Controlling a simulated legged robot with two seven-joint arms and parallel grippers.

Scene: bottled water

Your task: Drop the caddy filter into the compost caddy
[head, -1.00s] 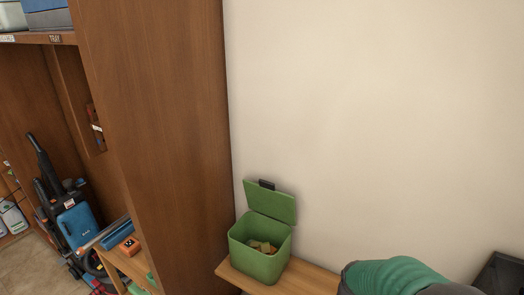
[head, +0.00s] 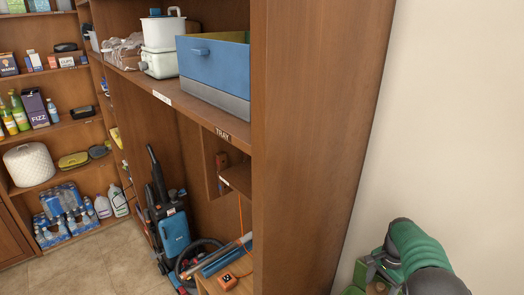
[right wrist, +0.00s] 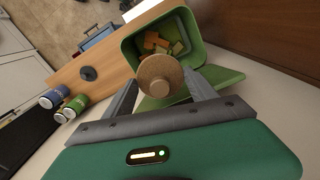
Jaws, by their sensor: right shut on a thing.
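My right gripper (right wrist: 160,88) is shut on a round tan, cork-like piece, apparently the caddy filter (right wrist: 158,72), held between its two grey fingers. In the right wrist view the piece overlaps the opening of the green compost caddy (right wrist: 130,54), which contains orange and yellowish scraps. I cannot tell its height above the caddy. The caddy's green lid (right wrist: 218,77) is open. In the head view my right gripper (head: 374,268) is at the bottom right, largely covering the caddy. My left gripper is not in view.
The caddy stands on a wooden bench (right wrist: 62,82) with a dark round disc (right wrist: 88,73) and several small cans (right wrist: 50,98). A tall wooden cabinet side (head: 310,140) stands left of my arm. A blue vacuum cleaner (head: 174,235) and stocked shelves (head: 60,135) are farther left.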

